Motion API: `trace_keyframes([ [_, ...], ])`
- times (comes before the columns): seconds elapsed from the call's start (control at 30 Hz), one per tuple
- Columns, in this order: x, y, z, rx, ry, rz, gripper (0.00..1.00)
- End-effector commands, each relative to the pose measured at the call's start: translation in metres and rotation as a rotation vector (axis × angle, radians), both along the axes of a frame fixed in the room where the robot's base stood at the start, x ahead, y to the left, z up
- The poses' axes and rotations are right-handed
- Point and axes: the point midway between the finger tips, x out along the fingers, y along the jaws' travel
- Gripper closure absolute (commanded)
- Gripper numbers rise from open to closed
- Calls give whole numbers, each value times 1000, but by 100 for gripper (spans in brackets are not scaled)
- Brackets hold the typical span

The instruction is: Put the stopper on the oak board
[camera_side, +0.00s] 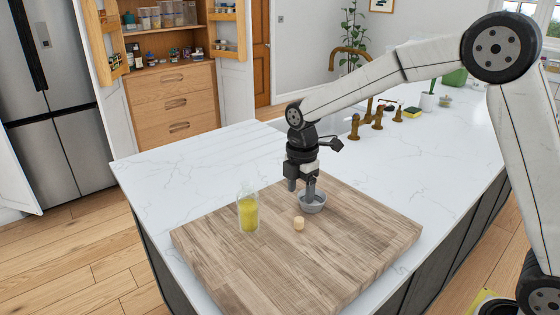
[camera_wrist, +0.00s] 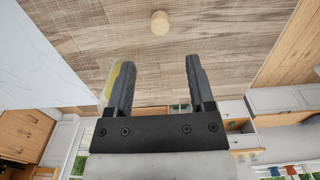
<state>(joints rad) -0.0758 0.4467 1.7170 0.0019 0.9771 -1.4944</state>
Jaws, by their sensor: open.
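My gripper (camera_side: 302,188) is open, points down and is empty. A clear glass bottle (camera_side: 248,212) with yellow liquid stands on the board left of the stopper. In the wrist view its yellow edge (camera_wrist: 111,84) shows partly hidden behind my left finger.
The board's right and front areas are clear. White marble worktop (camera_side: 205,165) surrounds it, with brass taps (camera_side: 368,120) behind.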

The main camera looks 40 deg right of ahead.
Motion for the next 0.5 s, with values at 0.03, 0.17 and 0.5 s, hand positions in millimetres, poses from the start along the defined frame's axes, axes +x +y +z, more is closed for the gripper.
trace_keyframes([
  [0.03,0,0,8,0,-2,0,31],
  [0.17,0,0,22,0,-2,0,31],
  [0.5,0,0,33,0,0,0,31],
])
